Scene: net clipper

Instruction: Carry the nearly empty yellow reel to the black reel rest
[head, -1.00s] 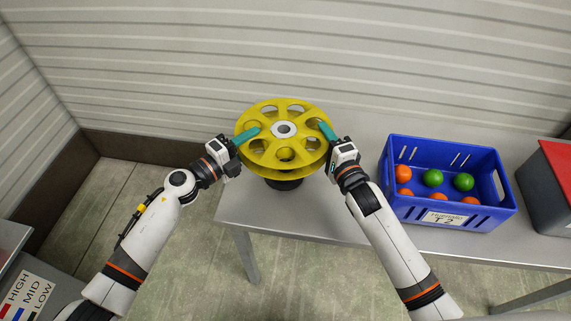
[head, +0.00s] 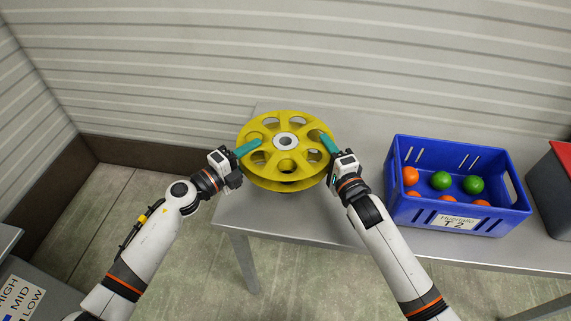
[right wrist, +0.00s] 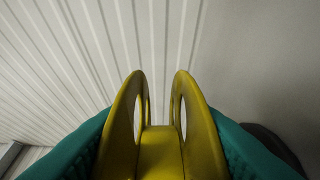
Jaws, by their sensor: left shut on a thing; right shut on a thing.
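The yellow reel (head: 286,165) has two spoked flanges and a pale hub centre. It is held roughly level over the table. My left gripper (head: 247,148) is shut on its left rim and my right gripper (head: 328,143) on its right rim. In the right wrist view, the teal fingers press on the outer faces of the two flanges, and the reel's core (right wrist: 160,150) between them looks bare. The black reel rest is hidden under the reel in the head view. A dark round edge (right wrist: 272,145) at the right wrist view's lower right may be the rest.
A blue crate (head: 457,213) with orange and green balls stands on the grey table (head: 300,222), right of my right gripper. A grey box with a red lid (head: 562,160) is at the far right. A ribbed wall (head: 300,55) rises behind the table.

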